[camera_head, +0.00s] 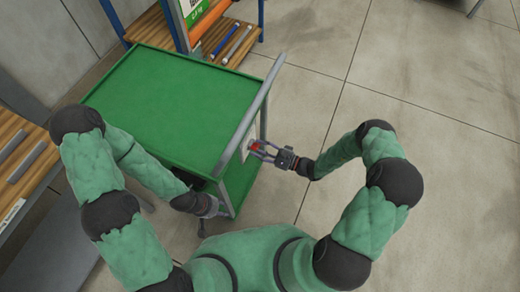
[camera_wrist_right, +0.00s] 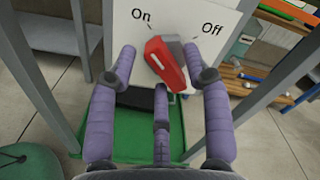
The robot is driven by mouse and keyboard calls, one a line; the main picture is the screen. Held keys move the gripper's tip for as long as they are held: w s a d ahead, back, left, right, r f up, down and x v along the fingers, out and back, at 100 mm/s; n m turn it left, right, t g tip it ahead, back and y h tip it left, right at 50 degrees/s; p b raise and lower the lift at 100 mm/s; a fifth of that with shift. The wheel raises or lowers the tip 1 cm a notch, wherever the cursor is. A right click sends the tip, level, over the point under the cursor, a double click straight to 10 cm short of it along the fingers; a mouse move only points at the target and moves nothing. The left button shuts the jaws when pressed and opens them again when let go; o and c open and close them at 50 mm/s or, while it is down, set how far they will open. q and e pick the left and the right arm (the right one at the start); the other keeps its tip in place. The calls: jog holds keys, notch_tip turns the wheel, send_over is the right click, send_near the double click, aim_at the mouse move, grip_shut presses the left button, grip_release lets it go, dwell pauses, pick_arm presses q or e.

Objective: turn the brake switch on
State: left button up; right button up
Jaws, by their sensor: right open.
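The brake switch is a red lever (camera_wrist_right: 168,66) on a grey mount, on a white panel (camera_wrist_right: 118,40) marked "On" at left and "Off" at right. The lever's upper end lies near the "On" mark line; I cannot tell its set position for certain. My right gripper (camera_wrist_right: 160,58) is open, its fingers on either side of the lever; I cannot tell if they touch it. In the head view the right gripper (camera_head: 260,148) is at the panel, with a bit of red showing between its fingers. My left gripper (camera_head: 220,212) is low beside the cart's near corner, its fingers unclear.
The green cart (camera_head: 170,100) has an empty top and a grey handle bar (camera_head: 250,115) along its right side. A wooden-shelved rack (camera_head: 235,45) with tools stands behind. A wooden bench (camera_head: 22,160) is at left.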

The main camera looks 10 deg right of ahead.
jog(key=v, duration=1.2)
dwell(0.3)
jog(key=s+a+f+n+g, duration=0.4)
jog(key=s+a+g, duration=0.4)
jog(key=g, duration=0.1)
jog(key=s+f+n+g+h, duration=0.4)
jog(key=s+n+h, duration=0.35)
jog(key=h, duration=0.25)
jog(key=w+r+n+t, duration=0.1)
jog(key=w+a+r+t+h, duration=0.1)
jog(key=t, duration=0.1)
jog(key=shift+w+a+r+n, duration=0.25)
jog(key=shift+w+a+n, duration=0.05)
jog(key=shift+w+n, duration=0.05)
